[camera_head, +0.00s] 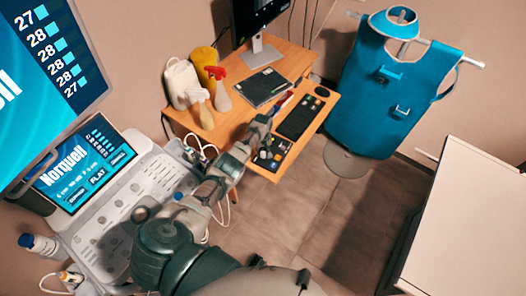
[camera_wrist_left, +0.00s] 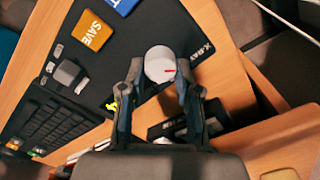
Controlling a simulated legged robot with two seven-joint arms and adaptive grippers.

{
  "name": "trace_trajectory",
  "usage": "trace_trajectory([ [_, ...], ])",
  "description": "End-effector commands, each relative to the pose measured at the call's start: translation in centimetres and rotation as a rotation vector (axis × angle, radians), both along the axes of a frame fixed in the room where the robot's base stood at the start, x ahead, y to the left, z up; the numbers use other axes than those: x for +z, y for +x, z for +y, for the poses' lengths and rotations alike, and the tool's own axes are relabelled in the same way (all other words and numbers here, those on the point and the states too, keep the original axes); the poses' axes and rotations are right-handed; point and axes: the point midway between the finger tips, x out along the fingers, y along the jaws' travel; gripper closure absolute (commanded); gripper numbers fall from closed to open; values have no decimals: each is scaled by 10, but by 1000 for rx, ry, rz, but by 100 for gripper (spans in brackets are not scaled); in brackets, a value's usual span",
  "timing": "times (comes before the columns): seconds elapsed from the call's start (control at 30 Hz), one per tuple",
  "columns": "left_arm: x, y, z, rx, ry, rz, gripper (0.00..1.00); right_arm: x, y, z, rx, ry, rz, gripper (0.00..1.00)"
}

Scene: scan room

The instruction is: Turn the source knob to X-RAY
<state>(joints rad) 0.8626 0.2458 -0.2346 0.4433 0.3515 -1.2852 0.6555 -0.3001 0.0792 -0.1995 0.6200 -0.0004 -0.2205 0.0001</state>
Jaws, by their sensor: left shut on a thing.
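The source knob (camera_wrist_left: 160,62) is a round pale cap with a short red mark on the right part of its top. It sits on a black control panel (camera_wrist_left: 115,45) in the left wrist view. The word X-RAY (camera_wrist_left: 200,52) is printed to the right of the knob. My left gripper (camera_wrist_left: 159,80) is shut on the knob, one finger on each side. In the head view my left gripper (camera_head: 260,130) reaches over the panel (camera_head: 273,153) on the wooden desk and hides the knob. Yellow lettering by the left finger is partly hidden. My right gripper is not seen.
An orange SAVE button (camera_wrist_left: 93,31) and a black keyboard (camera_wrist_left: 45,118) lie left of the knob. The desk (camera_head: 292,62) also holds a monitor (camera_head: 258,25), spray bottles and a canister (camera_head: 182,82). A blue apron (camera_head: 385,95) hangs at right. Floor is clear between.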

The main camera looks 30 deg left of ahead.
Motion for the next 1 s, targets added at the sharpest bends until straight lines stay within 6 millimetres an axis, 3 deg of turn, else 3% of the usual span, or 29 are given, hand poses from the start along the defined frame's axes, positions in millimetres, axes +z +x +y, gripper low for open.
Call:
trace_trajectory([
  [0.53, -1, 0, -1, 27, -2, 1, 100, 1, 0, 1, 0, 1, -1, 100],
  [0.57, -1, 0, -1, 27, -2, 1, 63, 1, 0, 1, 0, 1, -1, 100],
  [0.63, -1, 0, -1, 27, -1, 1, 45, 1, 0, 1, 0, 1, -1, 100],
  [1.0, 1, 0, 0, 26, -1, 1, 42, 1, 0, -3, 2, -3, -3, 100],
])
